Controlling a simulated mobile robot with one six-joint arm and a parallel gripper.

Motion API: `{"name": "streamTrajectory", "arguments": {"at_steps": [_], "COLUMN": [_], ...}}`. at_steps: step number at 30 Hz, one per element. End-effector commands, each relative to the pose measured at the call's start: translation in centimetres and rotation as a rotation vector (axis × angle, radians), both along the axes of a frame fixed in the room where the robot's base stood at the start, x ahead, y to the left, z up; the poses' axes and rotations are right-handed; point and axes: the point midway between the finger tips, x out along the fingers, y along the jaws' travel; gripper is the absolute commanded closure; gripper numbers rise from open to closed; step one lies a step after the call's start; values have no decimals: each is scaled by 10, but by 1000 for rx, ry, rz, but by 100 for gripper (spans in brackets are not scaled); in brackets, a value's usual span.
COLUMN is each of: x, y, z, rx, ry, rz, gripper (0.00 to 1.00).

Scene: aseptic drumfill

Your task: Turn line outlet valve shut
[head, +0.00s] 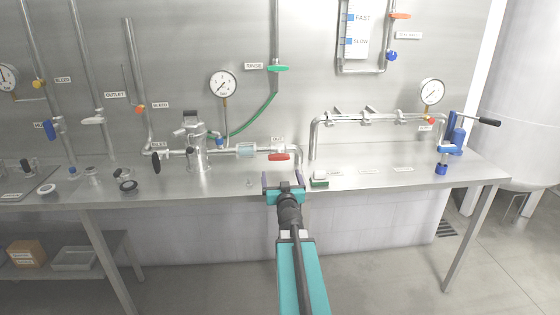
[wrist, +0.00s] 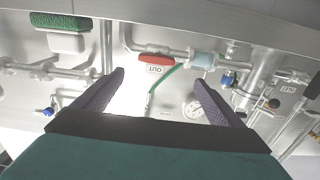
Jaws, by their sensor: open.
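The valve beside the OUT label (head: 277,139) has a red lever handle (head: 279,157). The handle lies level, roughly along the horizontal pipe, near the pipe's right end. In the wrist view the red handle (wrist: 156,59) and the upside-down OUT label (wrist: 157,69) appear ahead, between the fingertips. My gripper (head: 283,178) is open and empty, just in front of the bench edge and a little below the handle, apart from it. Its two dark fingers (wrist: 159,78) also show in the wrist view. Another label on the left reads OUTLET (head: 115,95).
A steel filter housing (head: 198,150) and a clear sight glass (head: 245,150) sit on the same pipe, left of the handle. A green hose (head: 262,112) hangs behind. A green-topped pad (head: 320,182) lies right of my gripper. The bench front between is clear.

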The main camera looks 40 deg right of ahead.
Motion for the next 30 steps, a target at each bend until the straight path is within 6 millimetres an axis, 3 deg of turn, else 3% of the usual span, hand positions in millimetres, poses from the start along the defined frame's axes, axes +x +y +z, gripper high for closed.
{"name": "streamTrajectory", "arguments": {"at_steps": [11,30], "x": [-3,34], "y": [-15,-50], "z": [0,0], "rx": [1,0], "ry": [0,1], "rz": [-16,-19], "gripper": [9,9]}}
